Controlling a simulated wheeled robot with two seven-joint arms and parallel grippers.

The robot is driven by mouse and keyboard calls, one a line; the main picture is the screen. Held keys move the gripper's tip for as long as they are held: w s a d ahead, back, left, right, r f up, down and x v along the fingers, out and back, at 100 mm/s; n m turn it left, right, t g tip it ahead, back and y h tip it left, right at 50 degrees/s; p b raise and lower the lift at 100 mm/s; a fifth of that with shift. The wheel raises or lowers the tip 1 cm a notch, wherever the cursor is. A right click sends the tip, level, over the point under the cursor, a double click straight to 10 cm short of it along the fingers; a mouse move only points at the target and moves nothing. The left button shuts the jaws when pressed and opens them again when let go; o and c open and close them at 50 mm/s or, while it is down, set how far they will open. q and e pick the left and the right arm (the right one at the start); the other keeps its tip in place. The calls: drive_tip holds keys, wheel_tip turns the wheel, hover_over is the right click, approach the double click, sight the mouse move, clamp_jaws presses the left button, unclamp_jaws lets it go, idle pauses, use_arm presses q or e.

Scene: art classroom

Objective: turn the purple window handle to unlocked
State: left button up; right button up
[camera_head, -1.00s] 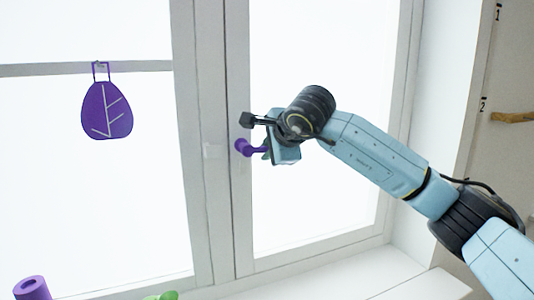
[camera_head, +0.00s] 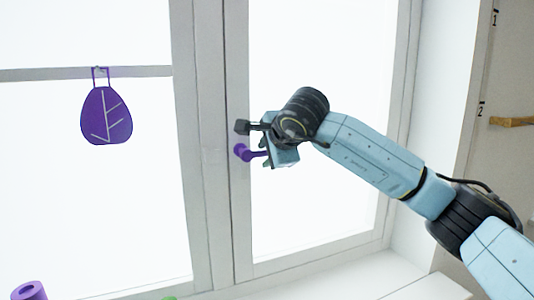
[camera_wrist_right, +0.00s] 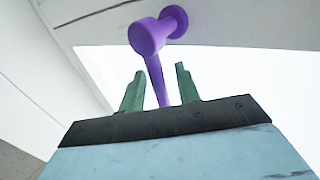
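The purple window handle (camera_head: 243,152) is mounted on the frame between the two window panes, in the middle of the head view. Its lever points right, towards my right gripper (camera_head: 270,155). In the right wrist view the handle's round base and knob (camera_wrist_right: 150,36) are at the top, and its lever runs down between the two green fingers of the right gripper (camera_wrist_right: 157,90). The fingers are apart, with a gap visible on each side of the lever. My left gripper is not in view.
A purple leaf-shaped ornament (camera_head: 106,115) hangs from a bar on the left pane. A purple cylinder (camera_head: 29,290) is at the bottom left. The white window frame (camera_head: 210,200) stands close beside the right gripper. A wooden bar (camera_head: 512,121) is at the right edge.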

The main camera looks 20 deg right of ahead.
drive_tip(key=b+v, duration=0.3)
drive_tip(key=v, duration=1)
drive_tip(key=shift+s, duration=0.2)
